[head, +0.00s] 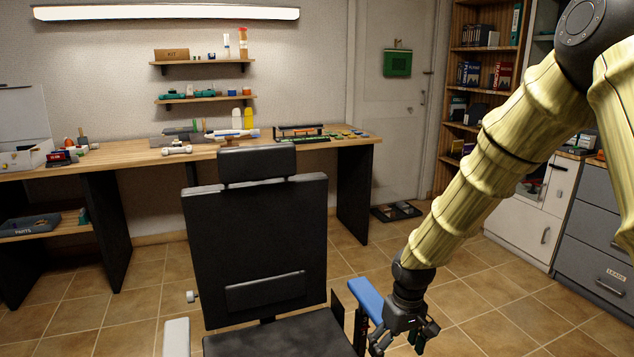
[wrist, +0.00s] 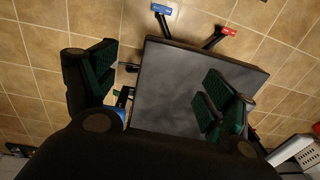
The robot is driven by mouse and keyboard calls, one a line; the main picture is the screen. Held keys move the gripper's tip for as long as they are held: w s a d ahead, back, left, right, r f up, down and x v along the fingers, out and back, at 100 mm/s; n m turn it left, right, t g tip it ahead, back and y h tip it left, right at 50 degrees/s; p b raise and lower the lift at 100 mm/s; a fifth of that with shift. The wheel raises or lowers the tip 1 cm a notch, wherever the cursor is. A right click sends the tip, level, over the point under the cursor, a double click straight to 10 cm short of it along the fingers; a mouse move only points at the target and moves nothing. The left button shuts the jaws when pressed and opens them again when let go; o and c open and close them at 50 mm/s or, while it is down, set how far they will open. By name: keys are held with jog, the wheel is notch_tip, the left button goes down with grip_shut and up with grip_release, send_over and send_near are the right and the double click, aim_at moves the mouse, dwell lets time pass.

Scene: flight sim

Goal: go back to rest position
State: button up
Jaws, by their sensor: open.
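My gripper (head: 402,328) hangs low at the right of the black office chair (head: 255,250), beside its blue armrest pad (head: 368,299). The wrist view looks down on the chair's dark seat (wrist: 185,85). There the two green-padded fingers of my gripper (wrist: 155,90) stand wide apart with nothing held between them. My arm, in a yellowish cover, reaches down from the upper right in the head view. The gripper's fingertips are small and partly dark in the head view.
A wooden workbench (head: 130,154) with tools and models runs along the back wall behind the chair. A bookshelf (head: 480,70) and grey drawers (head: 597,235) stand at the right. Tiled floor (head: 480,290) is open between chair and drawers. A dark tray (head: 396,211) lies by the door.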

jog(key=s+d+f+m, duration=0.2)
jog(key=s+f+m, duration=0.1)
jog(key=s+f, duration=2.4)
jog(key=s+d+f+m, duration=0.1)
jog(key=s+d+f, duration=0.15)
jog(key=s, duration=0.45)
notch_tip(320, 180, up, 14)
jog(key=p, duration=1.5)
jog(key=shift+r+h, duration=0.2)
jog(key=shift+h, duration=0.1)
